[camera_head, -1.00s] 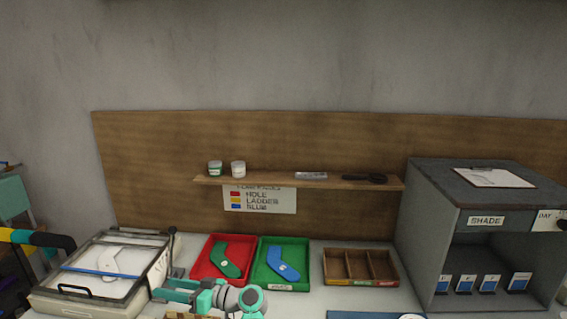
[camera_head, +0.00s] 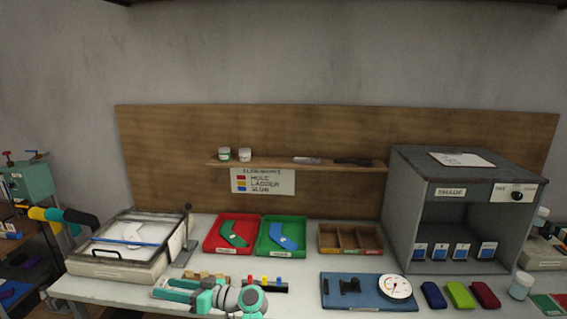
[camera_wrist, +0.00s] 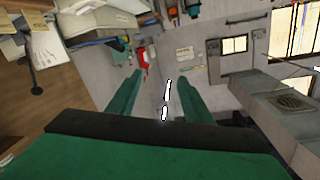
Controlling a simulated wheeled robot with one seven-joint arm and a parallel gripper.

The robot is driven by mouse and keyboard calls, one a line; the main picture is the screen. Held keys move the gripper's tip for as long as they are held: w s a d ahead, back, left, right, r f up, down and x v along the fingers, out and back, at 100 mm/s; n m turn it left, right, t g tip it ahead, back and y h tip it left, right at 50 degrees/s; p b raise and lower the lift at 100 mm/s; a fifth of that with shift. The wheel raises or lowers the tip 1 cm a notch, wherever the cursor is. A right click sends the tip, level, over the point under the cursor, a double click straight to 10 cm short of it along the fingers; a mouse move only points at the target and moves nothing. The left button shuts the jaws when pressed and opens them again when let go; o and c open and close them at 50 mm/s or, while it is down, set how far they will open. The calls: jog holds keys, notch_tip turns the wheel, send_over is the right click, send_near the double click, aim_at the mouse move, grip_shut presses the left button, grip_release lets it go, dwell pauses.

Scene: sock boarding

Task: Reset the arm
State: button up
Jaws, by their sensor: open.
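My gripper (camera_head: 177,290) is low in the head view, at the front left of the white bench. Its teal fingers point left and are apart, with nothing between them. In the wrist view the two green fingers of my gripper (camera_wrist: 158,92) are also spread, with the room seen sideways between them. A red tray (camera_head: 212,246) holds a green sock and a green tray (camera_head: 263,251) holds a blue sock, both beyond my gripper.
A framed light box (camera_head: 100,268) stands at the left. A brown divided tray (camera_head: 350,252), a grey shade booth (camera_head: 400,215) and a blue board with a dial gauge (camera_head: 365,300) are to the right. A shelf (camera_head: 290,164) runs along the back panel.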

jog(key=s+d+f+m+t+h, duration=0.3)
jog(key=d+f, duration=0.3)
jog(key=f, duration=0.5)
jog(key=s+d+f+m+t+h, duration=0.25)
jog(key=d+f, duration=0.25)
jog(key=f, duration=0.6)
jog(key=s+d+f+m+t+h, duration=0.1)
jog(key=s+d+f+m+h, duration=0.15)
jog(key=s+d+f, duration=0.35)
jog(key=s+d+f+m+t+h, duration=0.1)
jog(key=s+d+f+m+h, duration=0.1)
jog(key=s+d+f+h, duration=0.5)
jog(key=s+d+r+m+t, duration=0.1)
jog(key=s+d+r, duration=0.15)
jog(key=s, duration=0.45)
jog(key=s+d+r+t, duration=0.1)
jog(key=s+d+r, duration=0.15)
jog(key=s, duration=0.45)
jog(key=s+d+r+m, duration=0.1)
jog(key=s+d+r, duration=0.15)
jog(key=s, duration=0.45)
jog(key=s+d+r+t+h, duration=0.1)
jog(key=s+r+t+h, duration=0.1)
jog(key=s+r, duration=1)
notch_tip(320, 180, up, 3)
jog(key=shift+d+f+n, duration=0.1)
jog(key=shift+d+n, duration=0.05)
jog(key=shift+n, duration=0.15)
jog(key=shift+s+t, duration=0.1)
jog(key=shift+t, duration=0.15)
